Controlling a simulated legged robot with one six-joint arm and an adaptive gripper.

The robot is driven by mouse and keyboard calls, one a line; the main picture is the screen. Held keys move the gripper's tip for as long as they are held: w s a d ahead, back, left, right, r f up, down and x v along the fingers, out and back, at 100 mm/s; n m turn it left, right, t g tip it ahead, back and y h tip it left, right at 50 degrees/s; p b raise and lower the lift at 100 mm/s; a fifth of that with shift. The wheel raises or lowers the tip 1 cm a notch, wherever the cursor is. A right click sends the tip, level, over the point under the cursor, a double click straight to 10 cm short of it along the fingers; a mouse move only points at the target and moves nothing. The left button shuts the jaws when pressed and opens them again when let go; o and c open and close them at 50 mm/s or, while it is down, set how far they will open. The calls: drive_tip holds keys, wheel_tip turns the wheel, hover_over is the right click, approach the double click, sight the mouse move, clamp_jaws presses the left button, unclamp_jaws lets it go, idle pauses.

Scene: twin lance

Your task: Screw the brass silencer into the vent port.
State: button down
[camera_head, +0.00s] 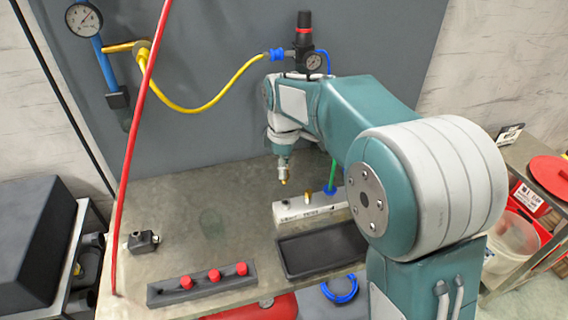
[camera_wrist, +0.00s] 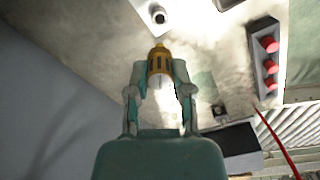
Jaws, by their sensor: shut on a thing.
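My gripper (camera_wrist: 160,70) is shut on the brass silencer (camera_wrist: 159,62), which sticks out past the fingertips in the wrist view. In the head view my gripper (camera_head: 284,163) points down and the silencer's brass tip (camera_head: 283,181) shows below it. The tip is above the table, near the left end of the white valve block (camera_head: 290,209), and apart from it. In the wrist view, a round dark port (camera_wrist: 158,16) shows in the white block (camera_wrist: 140,5), beyond the silencer. I cannot tell for sure whether this is the vent port.
A green tube (camera_head: 332,175) and a brass fitting (camera_head: 308,199) stand on the block. A black tray (camera_head: 320,265) lies in front. A dark rack with red knobs (camera_head: 205,284) and a small dark fitting (camera_head: 143,241) are on the table (camera_head: 175,205). A red hose crosses the left side.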

sight(285, 182)
drive_tip(key=shift+d, duration=0.2)
drive_tip(key=shift+d+f, duration=0.1)
drive_tip(key=shift+f, duration=2.85)
drive_tip(key=shift+f, duration=1.1)
drive_tip(key=shift+c, duration=2.1)
unclamp_jaws()
wheel_tip(285, 182, up, 12)
drive_tip(key=shift+f, duration=0.1)
